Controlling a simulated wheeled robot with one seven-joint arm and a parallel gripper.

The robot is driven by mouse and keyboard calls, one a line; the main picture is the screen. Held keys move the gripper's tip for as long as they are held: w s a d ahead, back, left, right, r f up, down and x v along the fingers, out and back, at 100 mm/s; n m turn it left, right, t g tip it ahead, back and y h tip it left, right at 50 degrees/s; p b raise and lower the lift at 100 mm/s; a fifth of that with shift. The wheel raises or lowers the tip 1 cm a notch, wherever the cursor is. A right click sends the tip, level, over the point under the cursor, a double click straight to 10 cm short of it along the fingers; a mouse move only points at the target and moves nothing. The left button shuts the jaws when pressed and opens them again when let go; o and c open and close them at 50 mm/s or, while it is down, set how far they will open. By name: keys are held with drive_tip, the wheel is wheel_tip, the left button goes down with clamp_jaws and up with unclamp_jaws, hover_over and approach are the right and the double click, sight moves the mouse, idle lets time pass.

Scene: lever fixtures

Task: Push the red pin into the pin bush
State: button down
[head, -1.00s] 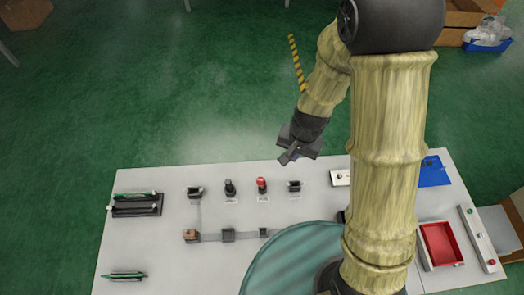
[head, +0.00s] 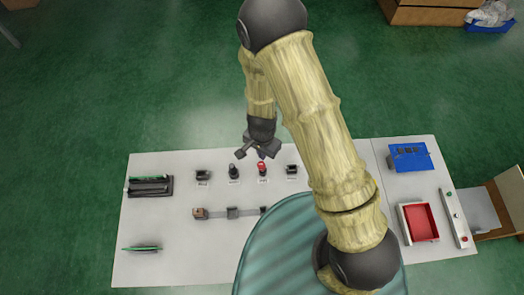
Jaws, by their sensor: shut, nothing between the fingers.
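The red pin (head: 262,168) stands upright in a dark holder in the back row of the white table. My gripper (head: 257,152) is shut and empty, just behind the red pin in the picture. I cannot tell its height above the pin or whether they touch. A grey rail carries a brown block (head: 200,213), a grey block (head: 232,212) and a small dark block (head: 263,210) in front of the row. I cannot tell which part is the pin bush.
A black knob (head: 233,171) stands left of the red pin, and a dark block (head: 292,169) stands right of it. Another dark block (head: 203,175) is farther left. A red tray (head: 420,222) and a blue box (head: 409,157) are at the right.

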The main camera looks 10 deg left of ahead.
sight(262, 164)
drive_tip(key=shift+f+b, duration=2.45)
drive_tip(key=shift+f, duration=0.4)
drive_tip(key=shift+r, duration=0.1)
wheel_tip(262, 164, up, 3)
drive_tip(key=p, duration=0.3)
wheel_tip(262, 164, up, 17)
drive_tip(key=shift+r, duration=0.15)
